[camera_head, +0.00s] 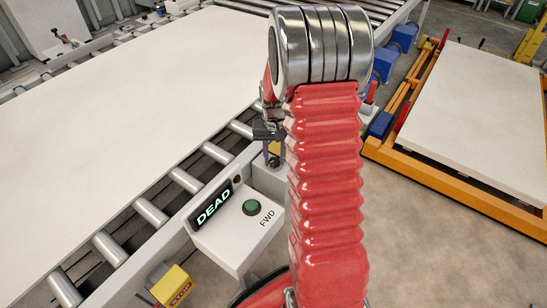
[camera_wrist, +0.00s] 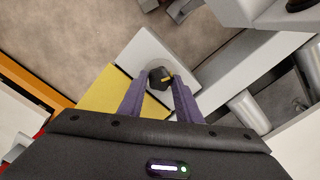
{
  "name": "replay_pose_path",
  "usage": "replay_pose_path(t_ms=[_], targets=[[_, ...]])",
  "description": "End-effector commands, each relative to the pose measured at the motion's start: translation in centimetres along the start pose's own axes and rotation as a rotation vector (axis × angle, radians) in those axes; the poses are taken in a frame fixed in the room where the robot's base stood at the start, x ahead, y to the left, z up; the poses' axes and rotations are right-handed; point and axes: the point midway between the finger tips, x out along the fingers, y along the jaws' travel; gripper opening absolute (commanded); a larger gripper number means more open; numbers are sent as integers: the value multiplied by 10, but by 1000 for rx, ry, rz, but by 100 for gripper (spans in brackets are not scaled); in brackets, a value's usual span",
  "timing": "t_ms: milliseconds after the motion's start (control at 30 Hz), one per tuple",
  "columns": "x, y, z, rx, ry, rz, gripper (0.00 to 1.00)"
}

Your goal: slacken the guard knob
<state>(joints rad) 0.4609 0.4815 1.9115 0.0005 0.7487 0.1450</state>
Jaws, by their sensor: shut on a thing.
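The guard knob (camera_wrist: 159,76) shows in the wrist view as a dark, faceted knob with a yellow mark. It sits on a light grey round base beside a yellow plate (camera_wrist: 104,92). My gripper (camera_wrist: 157,84) has its two purple fingers on either side of the knob and is shut on it. In the head view my gripper (camera_head: 271,152) shows only partly, left of my red arm, by the conveyor's side. The knob cannot be made out there.
A control box (camera_head: 235,222) has a display reading DEAD (camera_head: 213,206) and a green FWD button (camera_head: 251,207). A yellow stop box (camera_head: 173,287) hangs at the lower left. A large pale board (camera_head: 110,130) lies on rollers; an orange-framed platform (camera_head: 470,110) stands right.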

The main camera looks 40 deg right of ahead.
Motion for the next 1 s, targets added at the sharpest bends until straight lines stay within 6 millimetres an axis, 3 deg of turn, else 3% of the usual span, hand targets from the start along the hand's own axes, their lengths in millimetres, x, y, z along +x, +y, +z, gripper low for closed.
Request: replay_pose_path(t_ms=[533,567,800,1000], targets=[[0,2,0,-40,1,3,9],[0,2,0,-39,1,3,33],[0,0,0,-39,1,2,49],[0,0,0,-39,1,1,49]])
